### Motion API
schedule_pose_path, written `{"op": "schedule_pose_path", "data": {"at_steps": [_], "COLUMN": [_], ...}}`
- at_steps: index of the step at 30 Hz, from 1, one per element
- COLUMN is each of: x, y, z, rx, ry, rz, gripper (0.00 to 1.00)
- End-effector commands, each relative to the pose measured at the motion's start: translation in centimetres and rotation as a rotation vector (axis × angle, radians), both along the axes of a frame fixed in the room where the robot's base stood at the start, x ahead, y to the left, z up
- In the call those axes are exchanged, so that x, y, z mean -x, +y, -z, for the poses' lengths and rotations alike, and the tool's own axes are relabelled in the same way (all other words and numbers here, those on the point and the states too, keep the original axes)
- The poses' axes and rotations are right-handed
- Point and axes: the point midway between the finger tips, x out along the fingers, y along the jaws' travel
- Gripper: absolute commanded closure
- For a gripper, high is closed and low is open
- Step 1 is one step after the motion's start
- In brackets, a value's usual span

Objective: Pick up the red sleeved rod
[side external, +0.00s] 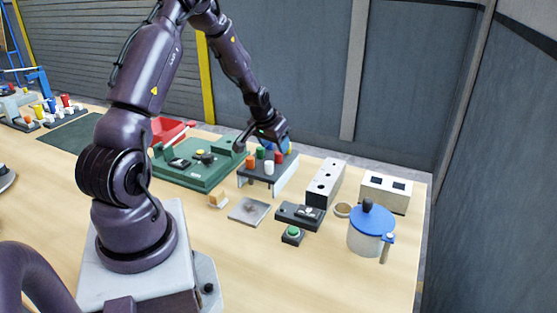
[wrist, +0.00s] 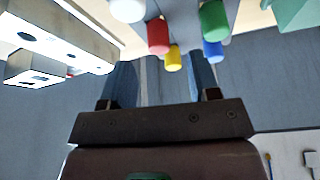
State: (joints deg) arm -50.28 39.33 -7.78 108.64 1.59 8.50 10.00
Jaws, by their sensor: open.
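The red sleeved rod (wrist: 158,37) shows in the wrist view as a red cylinder end, with a yellow one (wrist: 173,60) close beside it. In the side view a red sleeve (side external: 278,157) stands upright on the grey rack (side external: 284,184), among several coloured sleeves. My gripper (wrist: 160,62) is open, its two fingers apart with the red and yellow ends showing between them near the tips. In the side view my gripper (side external: 273,138) is at the rack's back edge, above the sleeves. No contact with the red rod is visible, and the exact gap cannot be told.
White (wrist: 128,9), green (wrist: 213,19) and blue (wrist: 212,51) sleeves crowd around the red one. An orange sleeve (side external: 250,162) stands at the rack's left. A tall holed block (side external: 325,181) is right of the rack, and a green tray (side external: 190,178) is left. A blue-lidded pot (side external: 370,231) stands in front right.

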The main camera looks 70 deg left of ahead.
Motion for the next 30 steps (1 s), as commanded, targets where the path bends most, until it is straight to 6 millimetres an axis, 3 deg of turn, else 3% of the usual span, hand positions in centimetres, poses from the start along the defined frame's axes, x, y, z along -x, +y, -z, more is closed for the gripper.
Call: {"op": "schedule_pose_path", "data": {"at_steps": [9,18,25,30], "x": [-1.4,-1.6,-1.6,-1.6], "y": [0.8,1.0,0.9,0.9], "z": [4.1,4.4,4.3,4.3], "rx": [0.003,0.000,0.001,0.001], "ry": [0.003,0.001,0.002,0.001], "rz": [0.001,0.001,0.000,0.000], "gripper": [0.44,0.44,0.97,0.98]}}
